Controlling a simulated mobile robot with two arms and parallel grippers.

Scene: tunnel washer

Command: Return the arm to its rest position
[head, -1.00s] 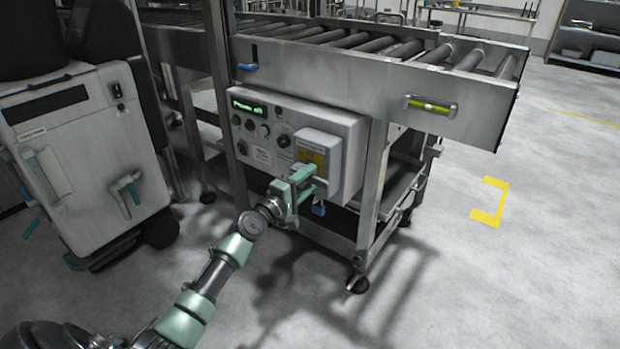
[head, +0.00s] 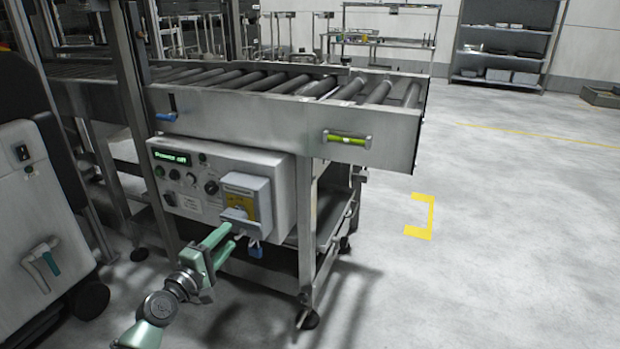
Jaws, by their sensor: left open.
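My left gripper (head: 222,246) is in front of the control panel (head: 188,190), just below and left of a grey box with a yellow plate (head: 243,203). Its green fingers point at the box's lower part, and nothing shows between them. Whether the fingertips touch the box cannot be told. A blue padlock (head: 256,249) hangs below the box. The panel's green display (head: 172,157) reads "Power off". My right gripper is not in view.
The panel hangs under a roller conveyor (head: 270,104) on metal legs. A white cabinet with a handle (head: 44,262) stands at the left. Free floor (head: 480,260) with a yellow corner mark (head: 425,218) lies to the right. Shelving (head: 503,42) stands at the back.

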